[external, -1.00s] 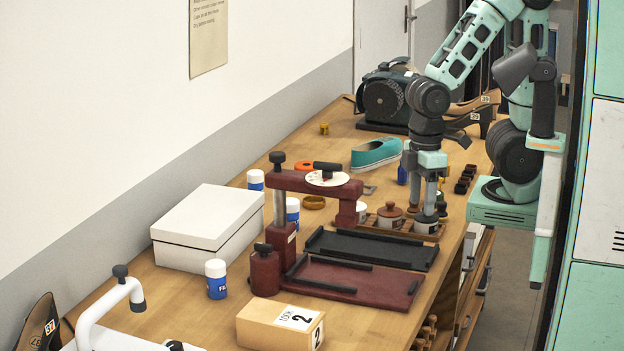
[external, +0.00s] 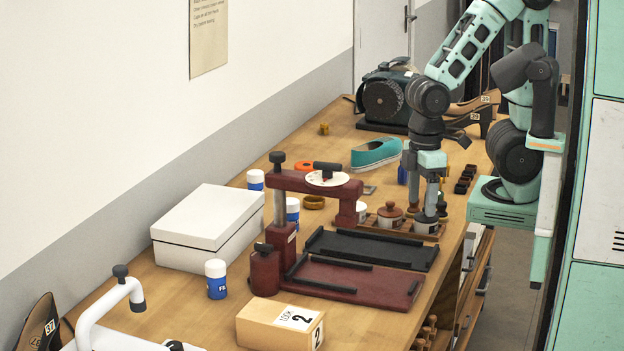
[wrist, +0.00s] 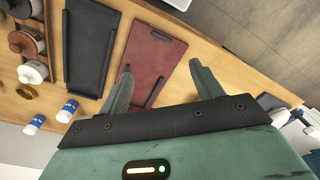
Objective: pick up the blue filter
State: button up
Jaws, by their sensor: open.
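I cannot tell for sure which thing is the blue filter. A small dark blue object (external: 402,174) stands on the bench just left of my gripper (external: 424,204) in the external view; the arm partly hides it. White bottles with blue labels also stand on the bench, one in front of the white box (external: 216,280); two bottles show in the wrist view (wrist: 68,111). My gripper points down over the rack of small lidded pots. In the wrist view its two fingers (wrist: 164,82) are spread apart with nothing between them.
A dark red press (external: 318,186), a black tray (external: 370,250) and a red board (external: 345,284) stand nearer the camera. A lidded pot rack (external: 372,226) lies below my gripper.

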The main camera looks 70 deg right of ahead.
notch_tip(320, 180, up, 10)
jog(key=m+b, duration=0.3)
jog(key=m, duration=2.3)
send_over(291, 218)
jog(key=w+d, duration=0.1)
jog(key=d, duration=0.1)
jog(key=shift+h, duration=0.3)
notch_tip(291, 218, down, 24)
jog(key=shift+w+r+p, duration=0.15)
jog(key=shift+r+p, duration=0.1)
jog(key=shift+p, duration=0.65)
jog(key=shift+f+p, duration=0.8)
jog(key=shift+f, duration=2.2)
jog(key=shift+c, duration=0.3)
